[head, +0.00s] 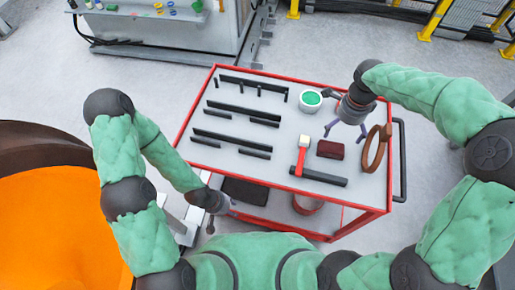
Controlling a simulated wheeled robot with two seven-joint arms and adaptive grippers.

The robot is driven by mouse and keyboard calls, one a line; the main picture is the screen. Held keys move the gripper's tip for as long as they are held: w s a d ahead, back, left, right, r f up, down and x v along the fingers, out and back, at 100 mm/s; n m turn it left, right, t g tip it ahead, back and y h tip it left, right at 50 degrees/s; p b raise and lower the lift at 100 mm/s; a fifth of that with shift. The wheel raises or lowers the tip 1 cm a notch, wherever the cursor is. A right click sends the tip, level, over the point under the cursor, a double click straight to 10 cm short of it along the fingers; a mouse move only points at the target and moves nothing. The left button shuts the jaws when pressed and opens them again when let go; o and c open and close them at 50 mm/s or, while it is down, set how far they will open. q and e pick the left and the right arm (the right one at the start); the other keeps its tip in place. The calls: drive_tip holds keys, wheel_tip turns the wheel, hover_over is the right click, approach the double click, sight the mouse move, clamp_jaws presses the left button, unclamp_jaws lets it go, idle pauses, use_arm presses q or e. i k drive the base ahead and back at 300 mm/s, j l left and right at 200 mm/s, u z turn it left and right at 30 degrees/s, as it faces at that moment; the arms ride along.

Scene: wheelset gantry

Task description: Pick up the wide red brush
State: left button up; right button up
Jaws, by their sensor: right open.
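A red-handled tool (302,155) lies on the grey top of the red-framed cart, its lower end at a black bar (322,177). Beside it on the right is a dark red block (330,149). I cannot tell for sure which of the two is the wide red brush. My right gripper (346,133) is open and empty, above the cart top, just above and right of the dark red block in the picture. My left gripper (215,217) hangs by the cart's near left edge, away from both; its fingers are too small and partly hidden to read.
The cart (377,208) also holds several black bars (232,136), a white pot with green contents (311,100) and a brown ring (376,149) right of the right gripper. A black handle (403,160) is on its right side. An orange round thing (60,230) stands at left.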

sight(304, 144)
drive_tip(key=k+l+u, duration=0.1)
drive_tip(key=l+u, duration=0.15)
drive_tip(key=k+l+u, duration=0.2)
drive_tip(key=l, duration=0.15)
drive_tip(key=k+l+u, duration=0.1)
drive_tip(key=l+u, duration=0.15)
